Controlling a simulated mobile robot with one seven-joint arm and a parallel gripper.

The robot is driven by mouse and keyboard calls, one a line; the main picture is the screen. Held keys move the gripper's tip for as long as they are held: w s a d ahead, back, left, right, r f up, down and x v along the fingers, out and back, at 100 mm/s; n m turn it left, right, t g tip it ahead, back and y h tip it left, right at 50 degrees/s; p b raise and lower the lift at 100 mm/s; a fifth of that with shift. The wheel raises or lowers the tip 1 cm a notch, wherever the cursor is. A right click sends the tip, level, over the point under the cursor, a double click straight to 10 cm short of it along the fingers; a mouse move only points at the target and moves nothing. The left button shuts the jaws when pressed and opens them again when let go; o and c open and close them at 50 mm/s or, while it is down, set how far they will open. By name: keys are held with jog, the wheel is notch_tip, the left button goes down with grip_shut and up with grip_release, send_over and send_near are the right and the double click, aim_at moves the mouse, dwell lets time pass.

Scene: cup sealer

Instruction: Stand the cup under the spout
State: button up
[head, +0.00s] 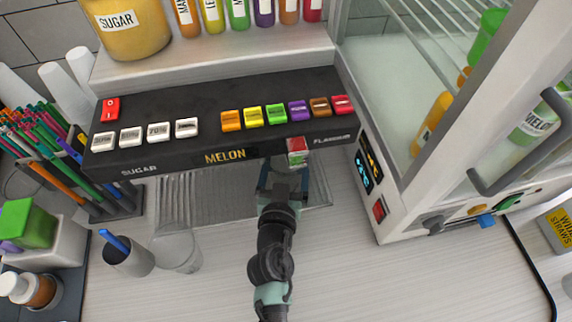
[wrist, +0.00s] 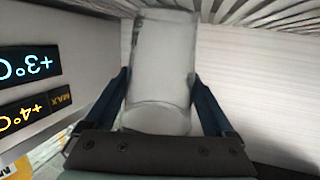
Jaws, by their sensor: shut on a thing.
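My gripper (head: 284,182) is at the front of the drink dispenser (head: 200,125), just below the melon panel and over the ridged drip tray (head: 190,198). In the wrist view, the gripper (wrist: 160,95) is shut on a clear cup (wrist: 162,65), with one dark blue finger on each side. The held cup is hard to make out in the head view, as the dispenser's front and my gripper cover that spot. The tray's ridges show beyond the cup in the wrist view. The spout is hidden under the dispenser's front. I cannot tell whether the cup touches the tray.
Another clear cup (head: 178,250) stands on the counter left of my arm, beside a dark cup (head: 127,260) with a blue stick. A sealing or cooling cabinet (head: 385,205) with a temperature display stands close on the right.

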jog(key=shift+f, duration=0.15)
jog(key=o, duration=1)
jog(key=shift+r, duration=0.35)
jog(key=b+v, duration=0.3)
jog(key=v, duration=0.9)
jog(key=shift+f+b, duration=0.2)
jog(key=shift+b, duration=0.15)
